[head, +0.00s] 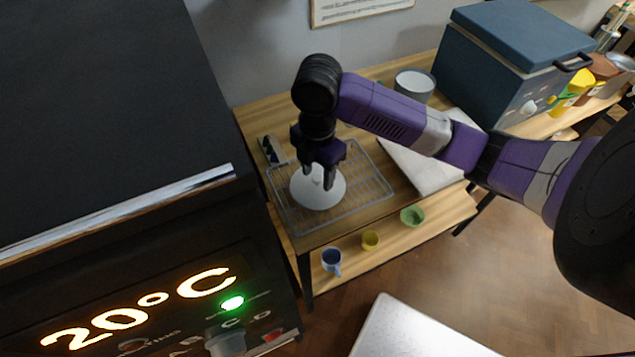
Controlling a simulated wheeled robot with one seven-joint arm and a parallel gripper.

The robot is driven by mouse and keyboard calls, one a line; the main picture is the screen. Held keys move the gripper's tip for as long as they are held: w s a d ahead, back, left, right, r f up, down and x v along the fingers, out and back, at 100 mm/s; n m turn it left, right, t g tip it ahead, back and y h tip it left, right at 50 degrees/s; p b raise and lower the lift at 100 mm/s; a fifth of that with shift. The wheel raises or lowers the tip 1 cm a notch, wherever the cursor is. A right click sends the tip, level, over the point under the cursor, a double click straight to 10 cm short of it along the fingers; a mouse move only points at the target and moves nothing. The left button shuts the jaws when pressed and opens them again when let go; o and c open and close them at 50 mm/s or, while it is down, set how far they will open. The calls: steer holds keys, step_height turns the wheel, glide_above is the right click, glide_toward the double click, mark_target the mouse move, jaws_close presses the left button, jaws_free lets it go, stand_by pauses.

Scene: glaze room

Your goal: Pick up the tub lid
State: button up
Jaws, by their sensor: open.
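The tub lid looks to be the round white disc with a small knob (325,201) lying on a wire rack (372,201) on the wooden table. My gripper (318,184) points down over the lid's middle, with its two dark fingers apart on either side of the knob. I cannot tell whether the fingers touch the lid. The far part of the lid is hidden behind the gripper.
A black kiln-like box (120,120) with a 20°C display stands close on the left. A white board (425,168) lies right of the rack, a grey-white tub (414,85) behind. A blue chest (512,60) stands back right. Cups, including a blue mug (331,261), sit on the lower shelf.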

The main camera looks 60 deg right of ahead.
steer(key=shift+c, duration=0.2)
jaws_close()
